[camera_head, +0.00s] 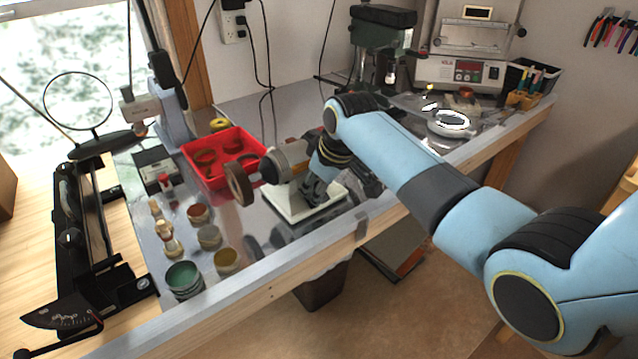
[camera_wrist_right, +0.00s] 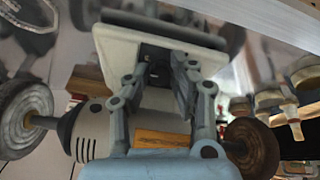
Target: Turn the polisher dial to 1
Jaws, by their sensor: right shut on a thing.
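The bench polisher (camera_head: 286,160) stands on a white base (camera_head: 285,207) on the metal-topped bench, with a brown wheel (camera_head: 239,184) at its left end. In the right wrist view the polisher's rounded body (camera_wrist_right: 160,124) lies across the picture, with a pale wheel (camera_wrist_right: 22,118) and a brown wheel (camera_wrist_right: 254,147) at its ends. My right gripper (camera_head: 312,194) reaches down in front of the polisher at its base. In the wrist view my right gripper's fingers (camera_wrist_right: 160,74) are closed in at the base's front. The dial is hidden between them, so its setting cannot be read. My left gripper is not in view.
A red bin (camera_head: 222,141) stands behind the polisher, left of it. Several small jars, one green (camera_head: 184,279), stand at the bench's front left. A drill press (camera_head: 380,40) and a control box (camera_head: 462,72) stand at the back right. The wooden front edge (camera_head: 240,303) runs close by.

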